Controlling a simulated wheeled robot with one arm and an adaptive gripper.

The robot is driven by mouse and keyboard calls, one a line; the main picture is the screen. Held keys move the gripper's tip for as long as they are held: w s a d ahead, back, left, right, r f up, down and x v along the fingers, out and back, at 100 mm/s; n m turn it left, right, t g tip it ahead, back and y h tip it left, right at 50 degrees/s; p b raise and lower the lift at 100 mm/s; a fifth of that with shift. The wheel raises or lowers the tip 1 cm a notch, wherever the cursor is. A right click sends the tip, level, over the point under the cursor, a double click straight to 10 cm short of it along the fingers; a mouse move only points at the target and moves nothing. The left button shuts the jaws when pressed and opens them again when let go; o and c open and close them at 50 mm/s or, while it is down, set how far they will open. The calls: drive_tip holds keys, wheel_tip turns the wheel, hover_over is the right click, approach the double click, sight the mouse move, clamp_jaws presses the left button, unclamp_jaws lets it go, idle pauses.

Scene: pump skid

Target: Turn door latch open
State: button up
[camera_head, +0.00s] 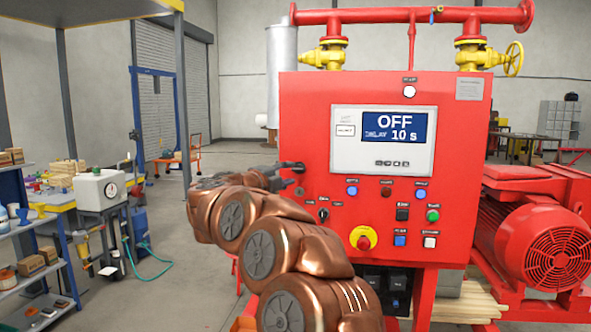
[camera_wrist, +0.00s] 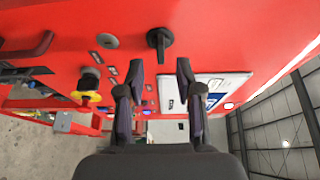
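The door latch is a small black handle (camera_head: 291,166) on the left edge of the red cabinet door (camera_head: 310,120), left of the display. In the wrist view the latch (camera_wrist: 160,42) shows as a black knob with a short bar pointing toward my fingers. My gripper (camera_head: 276,180) is just below and left of the latch in the head view. In the wrist view my gripper (camera_wrist: 160,68) is open, with two dark fingers apart. The latch lies between the fingertips in the picture, a little beyond them. I see no contact.
A grey round lock (camera_wrist: 107,41) sits beside the latch. Below on the door are a black rotary switch (camera_head: 323,214), a red-yellow emergency stop (camera_head: 363,238) and several buttons. The display panel (camera_head: 384,140) reads OFF. A red motor (camera_head: 540,240) stands right.

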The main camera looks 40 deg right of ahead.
sight(296, 170)
drive_tip(key=shift+p+x, duration=0.55)
drive_tip(key=shift+x, duration=1.9)
drive_tip(key=shift+w, duration=0.1)
drive_tip(key=shift+c, duration=0.2)
clamp_jaws()
